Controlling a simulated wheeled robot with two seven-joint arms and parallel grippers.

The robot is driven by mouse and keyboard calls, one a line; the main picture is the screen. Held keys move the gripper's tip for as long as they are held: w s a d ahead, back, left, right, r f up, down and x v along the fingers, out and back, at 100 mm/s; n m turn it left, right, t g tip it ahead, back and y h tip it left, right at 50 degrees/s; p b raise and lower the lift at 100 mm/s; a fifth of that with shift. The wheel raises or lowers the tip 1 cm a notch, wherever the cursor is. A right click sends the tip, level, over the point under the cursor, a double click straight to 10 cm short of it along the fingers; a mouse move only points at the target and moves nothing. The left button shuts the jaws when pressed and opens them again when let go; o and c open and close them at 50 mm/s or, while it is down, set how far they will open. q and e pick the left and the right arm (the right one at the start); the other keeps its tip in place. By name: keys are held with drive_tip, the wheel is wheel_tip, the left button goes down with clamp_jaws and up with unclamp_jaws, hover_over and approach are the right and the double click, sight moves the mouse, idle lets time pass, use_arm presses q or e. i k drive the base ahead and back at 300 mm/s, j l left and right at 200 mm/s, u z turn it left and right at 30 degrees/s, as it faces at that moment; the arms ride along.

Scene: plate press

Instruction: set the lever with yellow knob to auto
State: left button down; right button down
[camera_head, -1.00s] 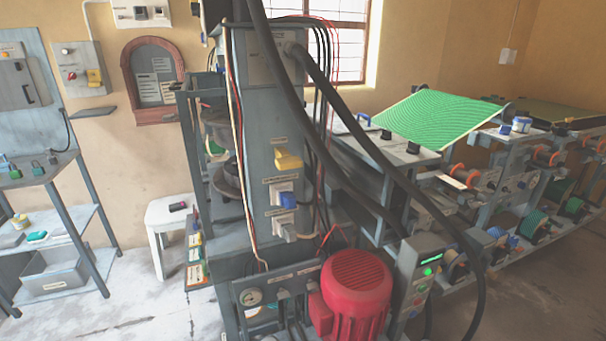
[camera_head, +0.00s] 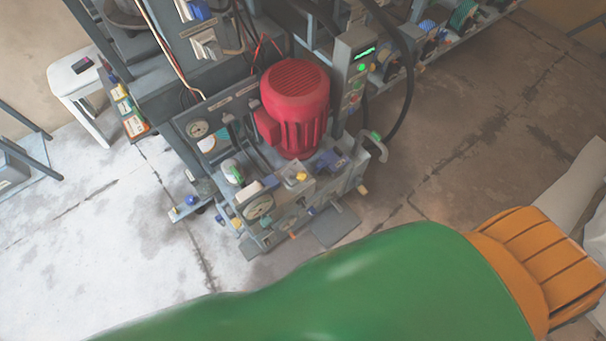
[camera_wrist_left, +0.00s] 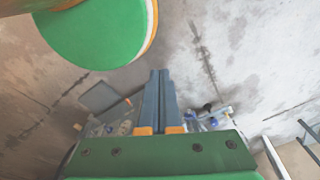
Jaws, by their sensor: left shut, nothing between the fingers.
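A small yellow knob (camera_head: 301,176) shows on top of a grey valve block on the low front unit of the press, below the red motor. It is too small to tell its lever's position or any "auto" label. My left gripper (camera_wrist_left: 160,73) shows in the left wrist view, its two grey fingers together and empty, over the floor and the front unit. The fingers hide part of that unit. In the head view only my green and orange arm links show, not the gripper. My right gripper is in neither view.
The red motor (camera_head: 295,108) stands behind the valve block. A control box with a green display (camera_head: 355,72) is at its right, with a thick black hose beside it. Gauges and other coloured knobs crowd the front unit.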

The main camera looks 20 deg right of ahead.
sight(302, 176)
drive_tip(key=k+l, duration=0.1)
drive_tip(key=l, duration=1.25)
drive_tip(key=k+u, duration=0.05)
